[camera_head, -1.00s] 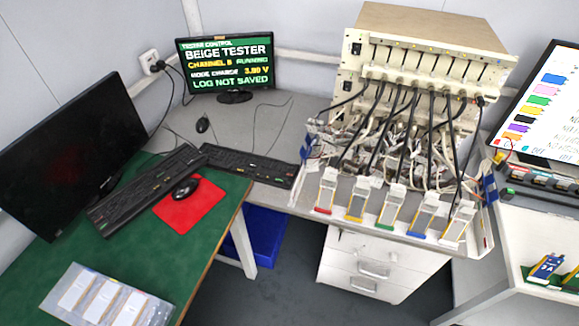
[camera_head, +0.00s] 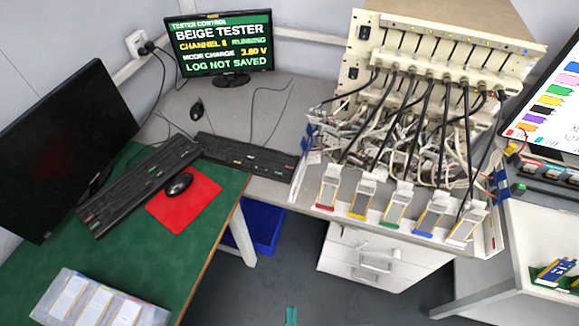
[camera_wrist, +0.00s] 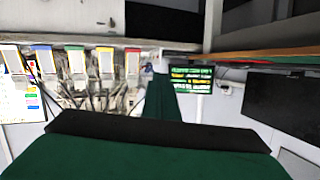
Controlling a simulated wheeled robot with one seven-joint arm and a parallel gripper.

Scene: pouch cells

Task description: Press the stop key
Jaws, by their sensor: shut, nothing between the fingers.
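The tester screen (camera_head: 220,45) reads BEIGE TESTER, a channel marked RUNNING, MODE CHARGE and LOG NOT SAVED. It also shows in the wrist view (camera_wrist: 190,78). A black keyboard (camera_head: 247,157) lies on the grey desk below it, with a few small coloured keys. A second black keyboard (camera_head: 140,185) lies aslant on the green table. Key labels are too small to read, so I cannot tell which is the stop key. My gripper's green tip (camera_head: 291,316) just enters the bottom edge. In the wrist view my gripper (camera_wrist: 162,82) is shut and empty, apart from both keyboards.
The beige tester (camera_head: 430,60) stands right, with many cables and several pouch cells in front. A dark monitor (camera_head: 65,150), a red mat (camera_head: 184,205) with a mouse, and a tray of cells (camera_head: 95,305) are on the green table. Open floor shows between the tables.

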